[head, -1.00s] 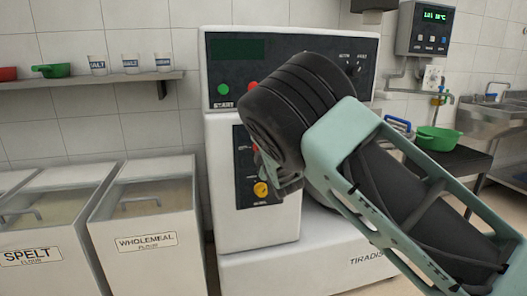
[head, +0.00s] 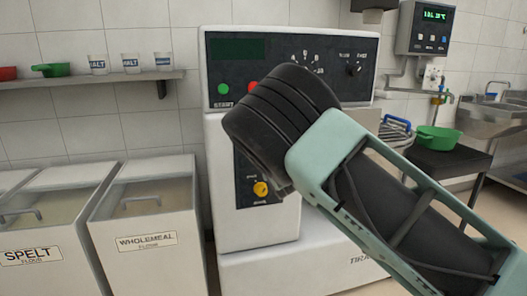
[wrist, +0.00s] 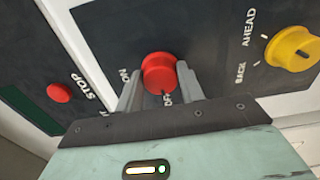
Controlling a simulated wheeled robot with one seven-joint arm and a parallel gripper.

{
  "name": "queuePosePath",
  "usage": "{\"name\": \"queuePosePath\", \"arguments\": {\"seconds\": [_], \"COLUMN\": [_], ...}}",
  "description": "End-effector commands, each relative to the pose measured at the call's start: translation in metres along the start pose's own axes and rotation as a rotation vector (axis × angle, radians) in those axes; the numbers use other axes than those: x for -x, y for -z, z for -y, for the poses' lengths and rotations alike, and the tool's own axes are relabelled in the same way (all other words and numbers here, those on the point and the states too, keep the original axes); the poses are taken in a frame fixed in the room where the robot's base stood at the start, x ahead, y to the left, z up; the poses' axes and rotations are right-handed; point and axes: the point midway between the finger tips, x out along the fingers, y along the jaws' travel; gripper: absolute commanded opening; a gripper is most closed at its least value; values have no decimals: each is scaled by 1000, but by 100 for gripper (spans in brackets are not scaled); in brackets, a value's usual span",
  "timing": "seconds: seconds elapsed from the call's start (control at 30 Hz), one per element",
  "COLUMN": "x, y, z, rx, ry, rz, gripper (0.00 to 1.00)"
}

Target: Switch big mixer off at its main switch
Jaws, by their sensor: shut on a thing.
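The big mixer (head: 225,130) stands in the middle of the head view, a white body with a dark upper panel. In the wrist view its main switch, a red round knob (wrist: 158,70), sits on a dark plate with ON to its left and a partly hidden OFF label below it. My gripper (wrist: 160,82) has one finger on each side of the knob and is shut on it. A small dark mark shows at the knob's lower edge, near the OFF label. In the head view my wrist hides the knob and the fingers.
A yellow AHEAD/BACK knob (wrist: 291,48) is to the right in the wrist view, and a red STOP button (wrist: 59,93) to the left. A green START button (head: 223,88) is on the upper panel. Flour bins (head: 150,205) stand left of the mixer.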

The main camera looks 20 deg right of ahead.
Motion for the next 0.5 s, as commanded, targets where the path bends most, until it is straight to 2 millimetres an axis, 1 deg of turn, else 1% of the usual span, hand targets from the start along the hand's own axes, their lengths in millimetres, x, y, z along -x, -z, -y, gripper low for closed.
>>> {"name": "queuePosePath", "arguments": {"seconds": [0.03,0.07,0.1,0.13,0.37,0.5], "x": [0,0,0,0,0,6], "y": [0,0,0,0,0,0], "z": [0,0,0,0,0,0], "rx": [1,1,1,1,0,0], "ry": [0,0,0,0,0,1], "rz": [-1,-1,-1,-1,0,0], "gripper": [15,46,57,59,59,59]}}
